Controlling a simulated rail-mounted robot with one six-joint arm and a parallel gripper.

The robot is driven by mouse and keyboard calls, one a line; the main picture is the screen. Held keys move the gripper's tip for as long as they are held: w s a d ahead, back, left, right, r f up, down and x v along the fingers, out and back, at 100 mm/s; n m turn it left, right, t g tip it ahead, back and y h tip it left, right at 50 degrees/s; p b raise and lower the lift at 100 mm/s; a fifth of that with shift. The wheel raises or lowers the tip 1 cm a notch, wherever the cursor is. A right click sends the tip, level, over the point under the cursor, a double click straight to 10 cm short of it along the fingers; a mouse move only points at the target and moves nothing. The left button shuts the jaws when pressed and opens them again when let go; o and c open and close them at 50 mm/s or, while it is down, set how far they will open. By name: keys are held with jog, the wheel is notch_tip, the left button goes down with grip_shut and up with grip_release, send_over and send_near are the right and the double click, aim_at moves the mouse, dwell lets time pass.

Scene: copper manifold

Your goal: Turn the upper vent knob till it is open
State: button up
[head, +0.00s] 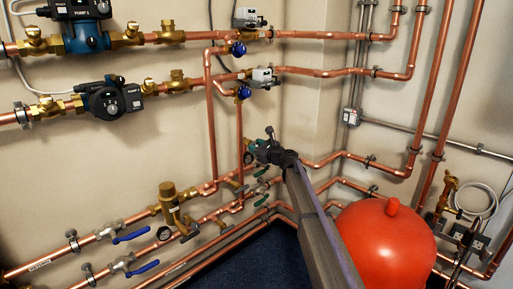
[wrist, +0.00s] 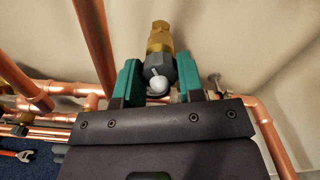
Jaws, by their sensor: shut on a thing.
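The vent knob (wrist: 160,66) is a dark grey cap with a white mark and a pale round end, on a brass fitting (wrist: 160,38) against the wall. My gripper (wrist: 159,80) has one green finger on each side of the knob and is shut on it. In the head view my gripper (head: 262,147) is at the pipes near the wall corner, where it hides most of the knob. I cannot tell from these views how far the knob is turned.
Copper pipes run close to my gripper, with an upright pipe (wrist: 95,45) at its left in the wrist view. A red tank (head: 385,245) stands right of my arm. Blue-handled valves (head: 131,236) are at lower left. A red-handled wrench (wrist: 15,154) lies at lower left.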

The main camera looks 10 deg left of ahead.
jog(key=shift+n, duration=9.1)
jog(key=o, duration=0.9)
